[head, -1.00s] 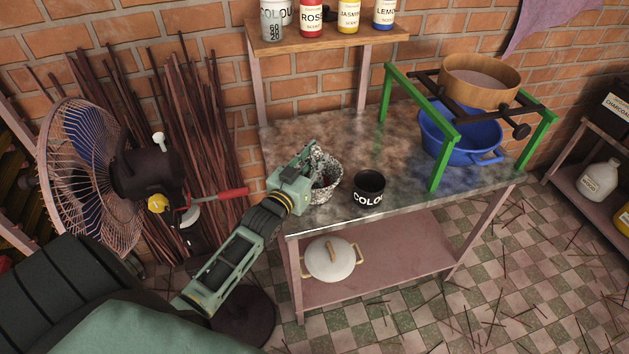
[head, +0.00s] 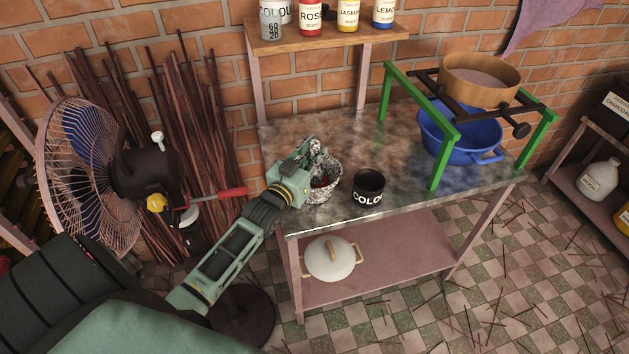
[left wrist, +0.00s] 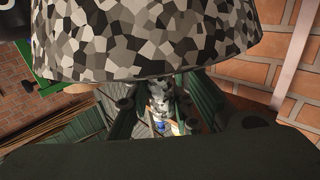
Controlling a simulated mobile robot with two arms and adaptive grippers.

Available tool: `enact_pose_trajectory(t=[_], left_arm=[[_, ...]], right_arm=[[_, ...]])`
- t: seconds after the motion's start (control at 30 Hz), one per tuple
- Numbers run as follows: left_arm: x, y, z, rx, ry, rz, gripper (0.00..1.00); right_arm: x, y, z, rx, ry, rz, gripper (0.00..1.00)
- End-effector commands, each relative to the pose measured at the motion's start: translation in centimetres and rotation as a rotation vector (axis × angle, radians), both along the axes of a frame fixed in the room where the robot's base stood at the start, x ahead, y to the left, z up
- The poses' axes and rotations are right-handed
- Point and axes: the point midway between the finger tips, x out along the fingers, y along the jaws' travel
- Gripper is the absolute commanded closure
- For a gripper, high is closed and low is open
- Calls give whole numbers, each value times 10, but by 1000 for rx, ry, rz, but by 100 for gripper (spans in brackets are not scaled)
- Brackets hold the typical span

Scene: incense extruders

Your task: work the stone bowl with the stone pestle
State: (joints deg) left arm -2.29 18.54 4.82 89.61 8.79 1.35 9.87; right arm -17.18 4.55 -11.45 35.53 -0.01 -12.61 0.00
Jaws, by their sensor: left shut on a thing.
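The stone bowl (head: 329,191), speckled black and white, stands upright on the metal-topped table near its left front edge. Something dark red shows inside it. My left gripper (head: 311,150) is over the bowl's left side, shut on the speckled stone pestle (head: 317,157). The pestle is mostly hidden by the fingers, and I cannot tell whether its lower end touches the bowl. In the left wrist view the bowl's speckled wall (left wrist: 150,35) fills the top, and the pestle (left wrist: 158,98) shows between the green fingers. My right gripper is not in view.
A black cup (head: 369,186) marked COLOUR stands just right of the bowl. A green stand (head: 445,160) with a blue basin (head: 460,135) and a sieve (head: 480,85) takes the table's right side. A fan (head: 85,180) stands left of the table. The tabletop behind the bowl is clear.

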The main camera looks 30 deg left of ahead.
Motion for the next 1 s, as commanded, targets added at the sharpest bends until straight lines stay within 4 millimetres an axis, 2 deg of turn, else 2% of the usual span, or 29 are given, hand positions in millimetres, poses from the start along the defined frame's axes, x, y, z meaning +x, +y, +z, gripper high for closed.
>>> enact_pose_trajectory(t=[0.27, 0.53, 1.0], left_arm=[[-8, 6, -3, 1, 9, 2, 100], [-18, 2, -4, -1, 12, 2, 100], [-18, -12, -2, -2, 9, 0, 100]], right_arm=[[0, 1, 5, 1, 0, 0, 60], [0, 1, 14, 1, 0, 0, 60], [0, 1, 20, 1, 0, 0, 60]])
